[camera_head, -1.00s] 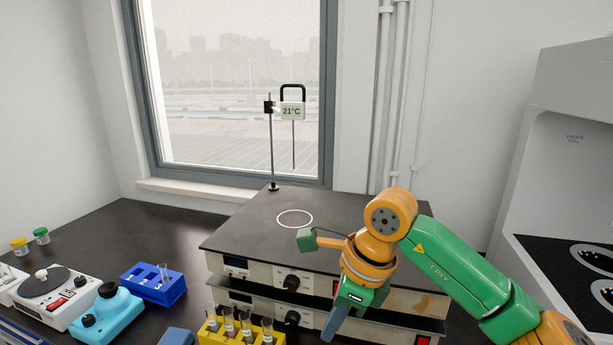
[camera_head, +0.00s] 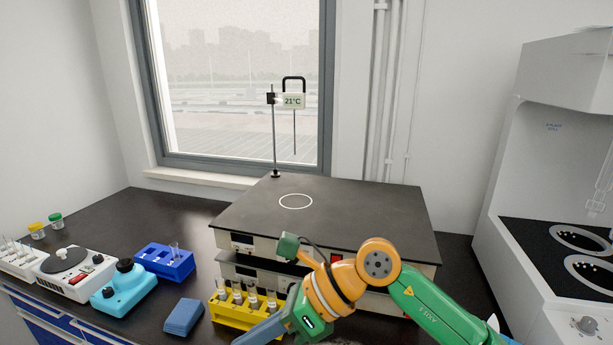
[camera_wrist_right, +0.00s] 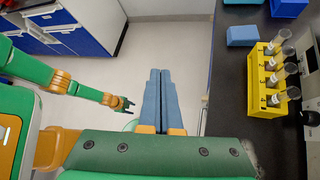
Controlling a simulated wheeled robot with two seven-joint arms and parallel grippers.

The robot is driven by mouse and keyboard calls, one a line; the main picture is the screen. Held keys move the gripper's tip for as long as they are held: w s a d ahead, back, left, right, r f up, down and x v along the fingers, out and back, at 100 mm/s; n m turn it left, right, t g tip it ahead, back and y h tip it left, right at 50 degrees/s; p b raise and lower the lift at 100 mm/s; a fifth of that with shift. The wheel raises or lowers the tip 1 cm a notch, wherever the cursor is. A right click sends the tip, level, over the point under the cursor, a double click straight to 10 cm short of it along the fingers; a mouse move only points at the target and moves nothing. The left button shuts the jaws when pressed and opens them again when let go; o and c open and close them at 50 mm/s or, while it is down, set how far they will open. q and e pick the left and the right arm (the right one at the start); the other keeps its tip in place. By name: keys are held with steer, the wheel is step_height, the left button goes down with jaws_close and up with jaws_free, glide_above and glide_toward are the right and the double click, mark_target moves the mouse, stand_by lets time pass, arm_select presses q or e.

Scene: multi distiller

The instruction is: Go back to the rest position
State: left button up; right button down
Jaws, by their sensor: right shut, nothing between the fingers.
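My right gripper (camera_head: 258,332) is at the bottom of the head view, in front of the hot plates and near the yellow tube rack (camera_head: 240,313). Its blue fingers (camera_wrist_right: 158,95) are shut together and empty in the right wrist view, pointing over bare floor beside the bench edge. My left arm shows only in the right wrist view, at the left. Its small dark gripper (camera_wrist_right: 125,103) is out over the floor, too small to tell whether it is open or shut.
Two stacked hot plates (camera_head: 345,212) stand behind my right arm. The yellow rack holds several tubes. A blue block (camera_head: 184,317), a blue rack (camera_head: 165,262) and a cyan device (camera_head: 122,288) stand to the left. A fume hood (camera_head: 500,185) is at the right.

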steer(key=s+a+r+m+t+y, duration=0.2)
steer(key=a+r+m+y, duration=0.2)
steer(key=r+m+y, duration=0.5)
steer(key=w+d+m+t+h, duration=0.4)
steer(key=w+d+m+t, duration=0.6)
steer(key=m+t, duration=0.85)
steer(key=s+d+f+m+g+h, duration=0.2)
steer(key=d+f+m+g+h, duration=0.2)
steer(key=d+f+m+h, duration=1.25)
steer(key=s+d+f+m+g+y, duration=0.15)
steer(key=s+f+m+g, duration=0.35)
steer(key=s+f+g, duration=1.1)
steer(key=s+f+t+b, duration=0.1)
steer(key=s+f+t, duration=0.15)
steer(key=f, duration=0.75)
steer(key=s+f+t+b, duration=0.1)
steer(key=s+f, duration=0.3)
steer(key=f, duration=0.6)
arm_select(q)
steer(key=f, duration=0.2)
steer(key=f+b, duration=0.1)
steer(key=shift+s+f, duration=0.15)
steer(key=shift+s, duration=0.1)
arm_select(e)
steer(key=s+d+f+g, duration=0.1)
steer(key=s+d+f, duration=0.2)
steer(key=s+f, duration=1)
steer(key=shift+f+g+h, duration=0.2)
steer(key=shift+g+h, duration=0.1)
steer(key=shift+g, duration=0.1)
